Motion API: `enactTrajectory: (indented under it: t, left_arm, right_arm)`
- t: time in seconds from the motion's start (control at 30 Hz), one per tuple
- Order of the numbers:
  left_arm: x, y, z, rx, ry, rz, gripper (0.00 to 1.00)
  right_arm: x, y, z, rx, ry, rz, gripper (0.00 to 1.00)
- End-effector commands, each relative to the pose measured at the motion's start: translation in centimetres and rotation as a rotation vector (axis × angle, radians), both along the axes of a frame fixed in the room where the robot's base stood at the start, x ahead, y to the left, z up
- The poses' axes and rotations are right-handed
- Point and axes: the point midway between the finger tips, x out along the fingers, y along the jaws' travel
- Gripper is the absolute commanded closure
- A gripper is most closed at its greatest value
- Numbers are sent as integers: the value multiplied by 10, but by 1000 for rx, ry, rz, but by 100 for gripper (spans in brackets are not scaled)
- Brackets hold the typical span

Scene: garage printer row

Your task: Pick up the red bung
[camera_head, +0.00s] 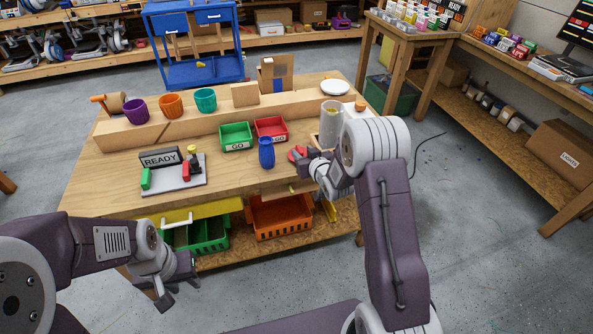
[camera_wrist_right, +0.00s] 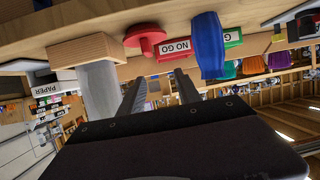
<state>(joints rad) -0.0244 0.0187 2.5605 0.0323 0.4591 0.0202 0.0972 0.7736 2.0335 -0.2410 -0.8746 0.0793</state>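The red bung (camera_head: 294,154) lies on the wooden workbench (camera_head: 110,177), right of the blue ribbed cup (camera_head: 266,152). In the head view my right gripper (camera_head: 304,159) partly hides it. In the right wrist view, the red bung (camera_wrist_right: 147,38) shows a round flange and a stem, beyond the fingertips. There my right gripper (camera_wrist_right: 160,83) is open, with nothing between its fingers and a gap to the bung. My left gripper (camera_head: 175,285) is open and empty, low in front of the bench's left part.
The red NO GO tray (camera_head: 271,128) and green GO tray (camera_head: 236,136) stand behind the blue cup. A pale cylinder (camera_head: 330,125) stands close right of the bung. A READY sign (camera_head: 161,157) and a small fixture plate (camera_head: 183,180) are at left.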

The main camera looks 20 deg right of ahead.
Motion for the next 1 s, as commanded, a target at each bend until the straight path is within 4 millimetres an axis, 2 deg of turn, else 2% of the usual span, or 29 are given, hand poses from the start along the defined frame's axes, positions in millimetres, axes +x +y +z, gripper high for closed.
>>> enactTrajectory:
  t: [0.03,0.1,0.27,0.5,0.67,0.9,1.0]
  left_arm:
    - [0,0,-7,0,0,0,64]
    - [0,0,-10,0,-1,0,64]
    - [0,0,-9,0,-1,0,64]
    - [0,0,-8,0,-1,0,64]
    - [0,0,-8,0,0,0,64]
    - [0,0,-7,0,0,0,64]
    - [0,0,-7,0,0,0,64]
  right_arm:
    - [-2,-3,-15,2,14,-6,60]
    - [-3,-5,-24,3,24,-10,60]
    - [-1,-6,-23,2,23,-11,60]
    - [30,-3,-35,3,24,-11,60]
    - [35,-3,-37,3,23,-11,60]
    - [71,-2,-53,2,22,-9,60]
    - [79,-1,-56,2,23,-11,60]
